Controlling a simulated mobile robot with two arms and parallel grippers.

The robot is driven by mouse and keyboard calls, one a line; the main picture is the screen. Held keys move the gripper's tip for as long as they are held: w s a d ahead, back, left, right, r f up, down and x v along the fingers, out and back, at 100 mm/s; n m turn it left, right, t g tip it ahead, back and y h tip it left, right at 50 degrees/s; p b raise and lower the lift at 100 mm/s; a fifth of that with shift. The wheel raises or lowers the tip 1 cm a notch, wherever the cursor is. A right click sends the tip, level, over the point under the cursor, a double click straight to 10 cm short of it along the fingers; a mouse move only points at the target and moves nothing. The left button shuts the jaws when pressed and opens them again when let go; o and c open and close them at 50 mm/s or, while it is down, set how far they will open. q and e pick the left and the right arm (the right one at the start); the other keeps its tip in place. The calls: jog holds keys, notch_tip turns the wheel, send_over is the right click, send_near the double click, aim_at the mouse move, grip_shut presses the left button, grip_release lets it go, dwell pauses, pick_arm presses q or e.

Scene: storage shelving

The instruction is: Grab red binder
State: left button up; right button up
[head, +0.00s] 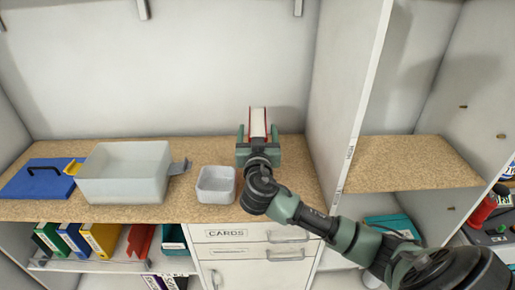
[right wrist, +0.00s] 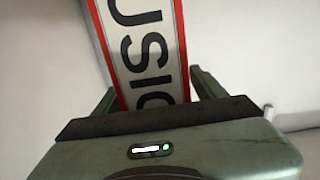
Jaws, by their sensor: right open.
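The red binder (head: 257,121) stands upright on the wooden counter, its white spine edged in red. In the right wrist view the binder (right wrist: 142,45) shows the black letters "USIC" on that spine. My right gripper (head: 257,134) is open, with one finger on each side of the binder. In the right wrist view the fingers (right wrist: 153,95) flank the spine, with a gap showing on the right; contact on the left cannot be told. The binder's lower part is hidden by the gripper. My left gripper is not in view.
A small white bin (head: 216,185) and a larger translucent box (head: 124,180) stand left of my arm. A blue clipboard (head: 38,178) lies farther left. A white upright panel (head: 345,95) stands to the right.

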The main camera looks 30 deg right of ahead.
jog(key=shift+w+d, duration=0.1)
grip_shut()
jog(key=shift+r, duration=0.1)
jog(key=shift+r, duration=0.1)
